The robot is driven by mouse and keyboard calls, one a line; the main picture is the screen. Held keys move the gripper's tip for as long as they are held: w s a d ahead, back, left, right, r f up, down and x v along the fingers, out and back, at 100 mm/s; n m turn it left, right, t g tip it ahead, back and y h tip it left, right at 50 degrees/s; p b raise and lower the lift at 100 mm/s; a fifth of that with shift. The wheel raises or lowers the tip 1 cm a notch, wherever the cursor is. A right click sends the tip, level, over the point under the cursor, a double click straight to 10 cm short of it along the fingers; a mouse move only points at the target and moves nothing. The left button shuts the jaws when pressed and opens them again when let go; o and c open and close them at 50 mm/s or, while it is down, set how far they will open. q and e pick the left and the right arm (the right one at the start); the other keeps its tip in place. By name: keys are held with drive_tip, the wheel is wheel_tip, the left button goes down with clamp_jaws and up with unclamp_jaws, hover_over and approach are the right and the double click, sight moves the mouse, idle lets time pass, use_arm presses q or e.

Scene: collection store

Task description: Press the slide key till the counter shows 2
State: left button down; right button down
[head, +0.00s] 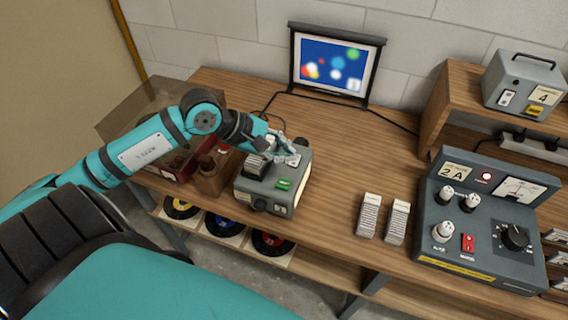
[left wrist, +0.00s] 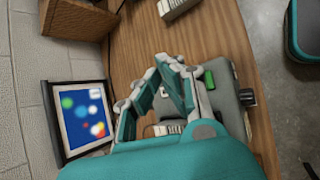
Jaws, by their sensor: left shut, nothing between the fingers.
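The grey slide projector (head: 270,192) stands on the wooden bench, with a slide holder and a green switch (head: 284,184) on it. It also shows in the left wrist view (left wrist: 228,108), partly behind my fingers. My left gripper (head: 291,151) is shut and empty, with its fingertips over the pale key area at the back right of the projector top. I cannot tell whether they touch it. In the left wrist view, the gripper (left wrist: 172,68) partly hides the top. The screen (head: 336,63) shows coloured blobs and a small white counter box, its figure too small to read surely. My right gripper is out of view.
A brown wooden box (head: 214,176) and a clear-lidded case (head: 140,112) stand left of the projector. Two slide stacks (head: 369,215) and a grey control unit (head: 478,225) stand to the right. The bench middle is clear.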

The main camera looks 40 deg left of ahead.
use_arm(q)
drive_tip(key=shift+f, duration=0.1)
drive_tip(key=b, duration=0.4)
hover_over(284, 185)
wheel_tip(284, 185, down, 8)
drive_tip(key=shift+r, duration=0.1)
drive_tip(key=shift+f+b, duration=0.45)
drive_tip(key=shift+b, duration=0.1)
idle(0.9)
drive_tip(key=shift+f+b, duration=0.35)
drive_tip(key=shift+b, duration=0.35)
drive_tip(key=shift+f+b, duration=0.5)
drive_tip(key=shift+b, duration=0.1)
idle(0.5)
drive_tip(key=shift+r, duration=0.15)
drive_tip(key=shift+r+p, duration=0.3)
drive_tip(key=shift+r, duration=0.45)
